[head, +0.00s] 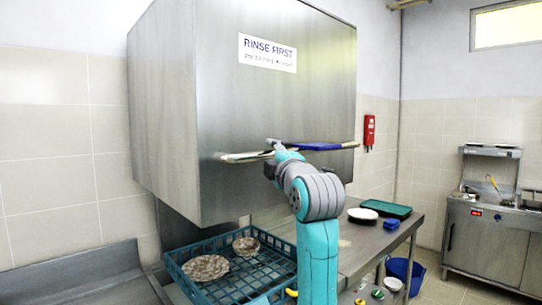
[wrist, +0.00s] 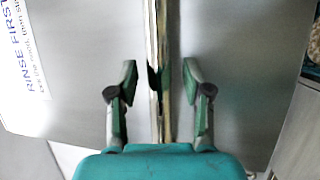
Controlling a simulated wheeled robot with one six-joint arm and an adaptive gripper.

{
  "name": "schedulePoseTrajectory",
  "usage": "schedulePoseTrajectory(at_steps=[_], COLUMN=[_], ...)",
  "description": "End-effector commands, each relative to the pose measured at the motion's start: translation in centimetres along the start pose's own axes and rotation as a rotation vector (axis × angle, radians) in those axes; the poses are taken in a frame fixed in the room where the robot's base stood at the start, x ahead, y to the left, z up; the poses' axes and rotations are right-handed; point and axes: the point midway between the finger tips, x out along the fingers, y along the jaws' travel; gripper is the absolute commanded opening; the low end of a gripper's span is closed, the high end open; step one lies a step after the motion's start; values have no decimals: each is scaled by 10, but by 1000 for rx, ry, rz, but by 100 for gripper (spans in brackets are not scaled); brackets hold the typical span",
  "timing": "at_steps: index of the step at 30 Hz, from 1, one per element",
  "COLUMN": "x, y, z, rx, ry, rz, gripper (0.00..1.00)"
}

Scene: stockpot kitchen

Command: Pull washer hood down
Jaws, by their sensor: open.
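The washer hood (head: 290,105) is a large stainless steel box with a "RINSE FIRST" sign, standing raised above a blue dish rack. A bar handle (head: 240,157) runs across its lower front, with a blue stretch (head: 322,146) to the right of my gripper. My gripper (head: 276,147) is at the middle of the bar in the head view, its fingers partly hidden by my arm. In the wrist view, my gripper (wrist: 160,78) is open, with one finger on each side of the bar (wrist: 157,40). Neither finger appears to touch it.
The blue rack (head: 255,288) under the hood holds patterned dishes (head: 206,267). A steel counter (head: 375,236) to the right carries a white plate (head: 362,214) and a green tray (head: 387,208). A blue bucket (head: 405,272) stands below. A tiled wall is at left.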

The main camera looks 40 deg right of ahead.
Motion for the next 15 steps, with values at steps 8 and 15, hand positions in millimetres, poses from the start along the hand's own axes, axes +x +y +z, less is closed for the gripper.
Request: schedulePoseTrajectory(at_steps=[8,15], x=[10,9], y=[0,0], z=[0,0], rx=[0,0], ry=[0,0], rz=[1,1], gripper=[50,30])
